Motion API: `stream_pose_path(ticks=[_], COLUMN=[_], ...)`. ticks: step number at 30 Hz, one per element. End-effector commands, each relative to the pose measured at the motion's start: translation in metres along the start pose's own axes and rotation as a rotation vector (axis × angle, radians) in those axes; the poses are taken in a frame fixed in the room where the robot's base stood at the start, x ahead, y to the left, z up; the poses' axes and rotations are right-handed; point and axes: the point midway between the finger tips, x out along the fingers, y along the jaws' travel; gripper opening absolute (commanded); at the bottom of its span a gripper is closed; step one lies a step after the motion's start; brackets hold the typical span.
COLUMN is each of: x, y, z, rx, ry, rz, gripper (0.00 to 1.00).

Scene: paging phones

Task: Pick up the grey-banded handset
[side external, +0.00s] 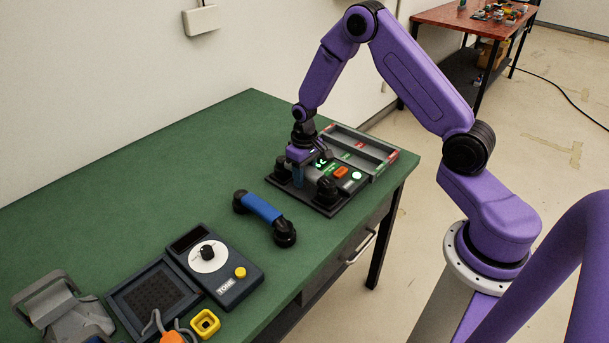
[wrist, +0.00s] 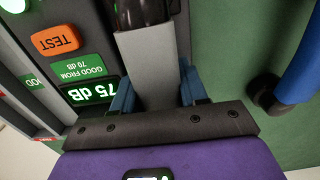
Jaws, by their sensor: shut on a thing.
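The grey-banded handset (wrist: 148,70) lies between my jaws in the wrist view, its grey middle running up to a dark, glossy end. In the side view its black end (side external: 327,189) shows at the front of the test station (side external: 318,207); my gripper hides most of the band. My gripper (wrist: 158,93), with blue fingers, is shut on the grey band from both sides; in the side view it points down over the station (side external: 302,175). I cannot tell whether the handset is clear of the station.
A blue-banded handset (side external: 264,208) lies on the green table (side external: 130,195), left of the station. The station has an orange TEST button (wrist: 59,41) and a lit display (wrist: 91,91) reading 75 dB. A TONE box (side external: 240,272), a yellow block (side external: 205,323) and a grey device (side external: 60,310) stand front left.

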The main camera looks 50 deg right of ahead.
Motion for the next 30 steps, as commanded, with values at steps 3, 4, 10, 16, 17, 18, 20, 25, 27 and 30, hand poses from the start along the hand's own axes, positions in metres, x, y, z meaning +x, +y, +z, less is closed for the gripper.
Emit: stream_pose_path(ticks=[3, 4, 10, 16, 17, 18, 20, 25, 27, 30], x=[-0.005, -0.007, -0.031, -0.056, -0.059, -0.065, -0.073, -0.096, -0.102, -0.11], y=[0.0, 0.0, 0.0, -0.003, -0.003, -0.004, -0.004, -0.008, -0.009, -0.012], z=[-0.001, -0.001, -0.001, 0.02, 0.023, 0.027, 0.035, 0.06, 0.075, 0.093], rx=[0.0, 0.0, 0.0, -0.001, -0.001, -0.001, -0.001, -0.002, -0.001, -0.001], ry=[0.003, 0.004, 0.005, 0.004, 0.004, 0.004, 0.004, 0.003, 0.002, 0.002], rz=[0.0, 0.0, 0.0, 0.0, 0.0, 0.0, 0.0, 0.0, 0.0, 0.0], gripper=[0.03, 0.03, 0.03, 0.03, 0.03, 0.03, 0.03, 0.03, 0.03, 0.03])
